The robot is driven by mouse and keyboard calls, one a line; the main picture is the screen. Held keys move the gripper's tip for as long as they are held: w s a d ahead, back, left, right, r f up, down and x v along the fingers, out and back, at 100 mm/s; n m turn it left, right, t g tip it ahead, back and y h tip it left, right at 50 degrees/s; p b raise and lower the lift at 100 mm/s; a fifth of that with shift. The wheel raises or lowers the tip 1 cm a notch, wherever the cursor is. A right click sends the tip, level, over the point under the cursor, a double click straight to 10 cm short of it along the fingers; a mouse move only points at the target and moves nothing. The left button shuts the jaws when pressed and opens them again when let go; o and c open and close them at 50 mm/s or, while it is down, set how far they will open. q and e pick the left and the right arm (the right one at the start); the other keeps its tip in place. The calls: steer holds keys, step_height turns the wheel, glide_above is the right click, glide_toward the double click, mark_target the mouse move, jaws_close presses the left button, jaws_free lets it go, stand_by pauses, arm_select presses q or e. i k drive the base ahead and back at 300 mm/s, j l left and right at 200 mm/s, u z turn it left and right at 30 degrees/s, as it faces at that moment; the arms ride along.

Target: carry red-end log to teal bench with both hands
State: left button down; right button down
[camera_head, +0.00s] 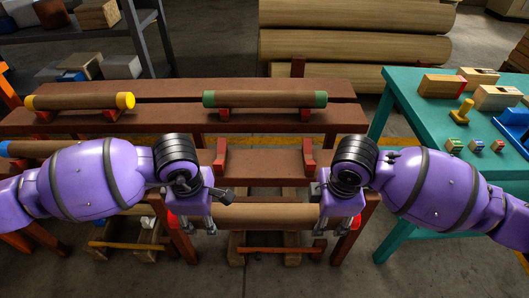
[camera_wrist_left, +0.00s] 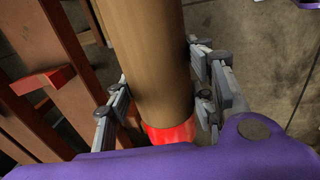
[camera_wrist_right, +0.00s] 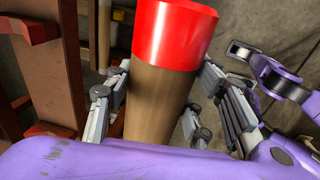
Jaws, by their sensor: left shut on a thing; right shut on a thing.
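The red-end log (camera_head: 265,216) is held level between my two grippers, in front of the brown rack and off its red cradles. Its red ends show at the left (camera_wrist_left: 172,133) and right (camera_wrist_right: 175,33) wrist views. My left gripper (camera_head: 198,226) is shut around the log near its left end. My right gripper (camera_head: 335,226) is shut around it near its right end. The teal bench (camera_head: 400,108) stands at the right, apart from the log.
The rack (camera_head: 265,150) holds a yellow-end log (camera_head: 80,101), a green-end log (camera_head: 265,99) and a partly hidden blue-end log (camera_head: 40,149). An empty pair of red cradles (camera_head: 221,157) is just behind the held log. Wooden blocks (camera_head: 441,86) and small tools occupy the bench's visible top.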

mark_target(264, 157)
steer(key=i, duration=0.9)
